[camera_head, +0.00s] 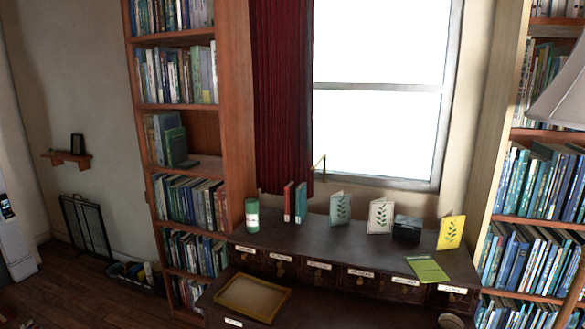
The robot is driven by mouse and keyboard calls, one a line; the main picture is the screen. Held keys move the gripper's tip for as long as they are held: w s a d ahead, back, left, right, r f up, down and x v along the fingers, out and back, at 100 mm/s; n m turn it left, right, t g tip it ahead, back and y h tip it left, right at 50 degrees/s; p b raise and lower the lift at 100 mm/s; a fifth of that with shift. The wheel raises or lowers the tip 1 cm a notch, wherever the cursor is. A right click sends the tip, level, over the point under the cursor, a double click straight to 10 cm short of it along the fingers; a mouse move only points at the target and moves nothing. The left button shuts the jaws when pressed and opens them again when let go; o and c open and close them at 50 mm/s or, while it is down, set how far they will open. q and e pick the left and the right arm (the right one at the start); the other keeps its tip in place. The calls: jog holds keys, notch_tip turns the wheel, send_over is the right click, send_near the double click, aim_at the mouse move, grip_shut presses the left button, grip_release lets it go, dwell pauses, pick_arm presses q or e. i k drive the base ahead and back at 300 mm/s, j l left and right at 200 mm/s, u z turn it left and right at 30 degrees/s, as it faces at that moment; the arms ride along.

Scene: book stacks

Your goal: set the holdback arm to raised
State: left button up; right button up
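A thin brass holdback arm (319,166) shows at the right edge of the dark red curtain (281,95), low in front of the window's left side. It is small; a short upright tip shows at its right end, and I cannot tell its exact setting. The curtain hangs straight down left of the bright window (380,130). Neither of my grippers is in view.
Below the window stands a dark cabinet (300,234) with labelled drawers. On it are a green can (252,215), two books (295,202), several cards and a black box (407,228). A tray (252,297) lies in front. Bookshelves flank the window; a lampshade (562,95) juts in right.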

aim_at(313, 168)
jog(key=i+j, duration=0.7)
jog(key=j, duration=0.15)
jog(key=i+j, duration=0.7)
jog(key=j, duration=0.15)
